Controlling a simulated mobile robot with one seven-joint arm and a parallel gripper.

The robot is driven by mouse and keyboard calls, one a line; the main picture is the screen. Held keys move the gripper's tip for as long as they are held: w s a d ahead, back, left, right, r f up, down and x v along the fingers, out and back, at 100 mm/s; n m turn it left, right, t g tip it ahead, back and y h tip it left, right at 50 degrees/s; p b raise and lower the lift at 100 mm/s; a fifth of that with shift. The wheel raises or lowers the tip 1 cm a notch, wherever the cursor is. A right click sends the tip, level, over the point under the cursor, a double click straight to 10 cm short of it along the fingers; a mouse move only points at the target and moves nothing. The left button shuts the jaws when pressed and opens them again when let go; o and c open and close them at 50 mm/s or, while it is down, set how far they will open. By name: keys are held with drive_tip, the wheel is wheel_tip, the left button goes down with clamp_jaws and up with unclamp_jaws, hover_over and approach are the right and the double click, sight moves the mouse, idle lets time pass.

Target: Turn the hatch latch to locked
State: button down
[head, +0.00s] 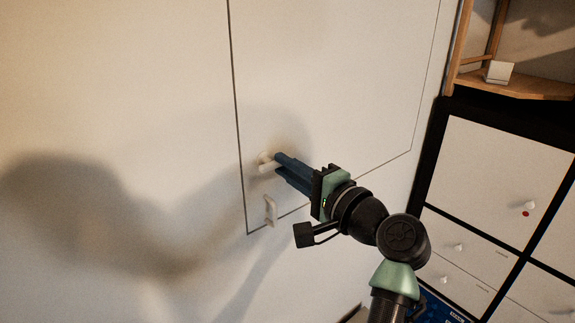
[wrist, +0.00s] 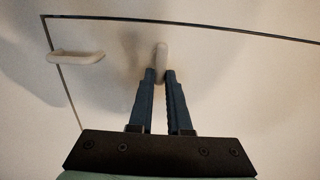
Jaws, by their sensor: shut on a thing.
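The white hatch (head: 340,70) is a flat panel with thin dark seams, closed flush in the white wall. Its small cream latch (head: 266,162) is on the panel near the lower left corner, partly hidden by my fingers. The latch also shows in the wrist view (wrist: 161,52), with its end between my fingertips. My gripper (head: 278,164) has blue fingers and is shut on the latch; it also shows in the wrist view (wrist: 161,76). A separate cream handle (head: 270,211) is below the latch by the hatch's lower edge.
A white cabinet with a black frame (head: 436,160) and round knobs stands at the right. Above it a wooden shelf (head: 530,86) holds a small white box (head: 499,72). The wall left of the hatch is bare, with my arm's shadow on it.

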drive_tip(key=c, duration=0.9)
unclamp_jaws()
drive_tip(key=shift+o, duration=0.2)
drive_tip(key=b+v, duration=0.5)
drive_tip(key=v, duration=0.8)
drive_tip(key=shift+b, duration=0.35)
